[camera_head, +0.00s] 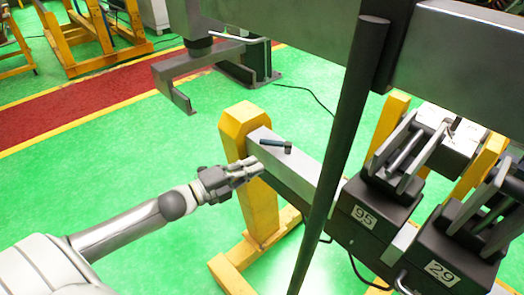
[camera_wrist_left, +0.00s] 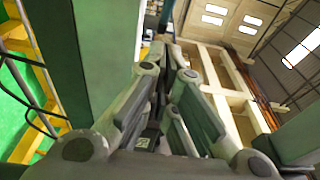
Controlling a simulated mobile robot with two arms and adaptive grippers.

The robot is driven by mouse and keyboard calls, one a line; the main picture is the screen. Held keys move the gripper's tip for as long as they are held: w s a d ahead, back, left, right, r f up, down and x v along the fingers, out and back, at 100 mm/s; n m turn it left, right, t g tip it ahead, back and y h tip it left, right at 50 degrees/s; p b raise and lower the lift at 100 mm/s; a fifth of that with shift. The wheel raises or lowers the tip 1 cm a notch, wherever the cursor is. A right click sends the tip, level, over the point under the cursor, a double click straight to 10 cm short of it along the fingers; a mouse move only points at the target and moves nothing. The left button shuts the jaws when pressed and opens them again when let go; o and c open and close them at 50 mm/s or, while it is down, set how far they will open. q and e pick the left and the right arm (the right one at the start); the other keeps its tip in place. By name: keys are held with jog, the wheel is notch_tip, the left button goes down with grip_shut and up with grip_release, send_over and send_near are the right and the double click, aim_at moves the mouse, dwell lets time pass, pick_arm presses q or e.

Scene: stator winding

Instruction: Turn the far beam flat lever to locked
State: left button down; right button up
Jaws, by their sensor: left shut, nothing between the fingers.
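The flat lever (camera_head: 276,143) is a small dark handle with a short round end. It lies on top of the grey beam (camera_head: 293,180), near the beam's end by the yellow post. My left gripper (camera_head: 255,168) is shut and empty, beside the beam's near side, below and a little left of the lever in the head view. It appears apart from the lever. In the left wrist view, the gripper's closed fingers (camera_wrist_left: 162,62) fill the middle; the lever cannot be made out clearly there. My right gripper is not in view.
A yellow post (camera_head: 250,195) supports the beam. A dark pole (camera_head: 345,140) crosses in front of the beam, right of the lever. Black clamp units labelled 95 (camera_head: 365,215) and 29 (camera_head: 440,272) stand at the right. Green floor lies open at the left.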

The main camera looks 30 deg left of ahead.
aim_at(278, 146)
pick_arm(q)
jog(key=w+p, duration=0.2)
jog(key=w, duration=0.4)
dwell(0.4)
